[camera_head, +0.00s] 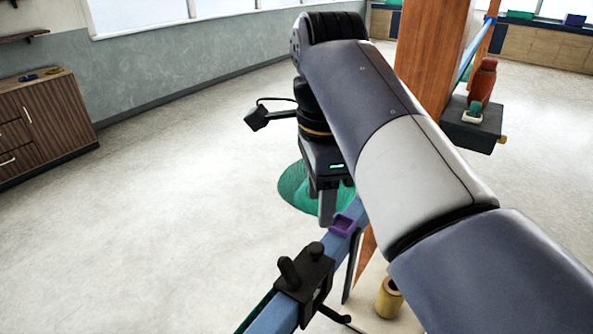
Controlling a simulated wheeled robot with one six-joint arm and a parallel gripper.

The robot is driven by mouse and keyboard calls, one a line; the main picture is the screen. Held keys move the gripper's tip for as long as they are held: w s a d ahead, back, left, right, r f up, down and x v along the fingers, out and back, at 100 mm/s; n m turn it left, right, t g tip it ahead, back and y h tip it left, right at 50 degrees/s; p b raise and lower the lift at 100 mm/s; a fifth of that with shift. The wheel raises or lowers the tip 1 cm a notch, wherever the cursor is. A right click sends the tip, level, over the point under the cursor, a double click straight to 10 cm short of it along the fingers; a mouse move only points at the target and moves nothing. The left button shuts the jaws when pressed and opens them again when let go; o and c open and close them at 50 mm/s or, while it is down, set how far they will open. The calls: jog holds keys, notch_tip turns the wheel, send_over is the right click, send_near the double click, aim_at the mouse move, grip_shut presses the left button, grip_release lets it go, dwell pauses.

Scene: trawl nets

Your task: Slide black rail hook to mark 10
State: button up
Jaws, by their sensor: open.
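The black rail hook (313,272) sits on the blue rail (273,318) at the bottom of the view, with a knob on top and an arm sticking out below to the right. My gripper (328,203) points down, open and empty, above and beyond the hook. It appears apart from the hook. A purple piece (343,225) sits on the rail between the hook and my gripper in the picture. I cannot make out mark 10 or any numbers. My arm hides part of the rail's far stretch.
A wooden post (430,58) stands behind my arm. A dark shelf (466,132) beside it holds a red-brown bottle-like object (483,82). A yellow spool (389,298) stands right of the rail. A green round net (293,186) lies on the floor. The left floor is clear.

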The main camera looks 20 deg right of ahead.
aim_at(315, 248)
jog(key=shift+r, duration=0.95)
notch_tip(315, 248, down, 11)
jog(key=shift+r, duration=0.1)
jog(key=shift+s+a, duration=0.3)
jog(key=shift+a, duration=0.15)
jog(key=shift+w+d, duration=0.1)
jog(key=shift+d, duration=0.05)
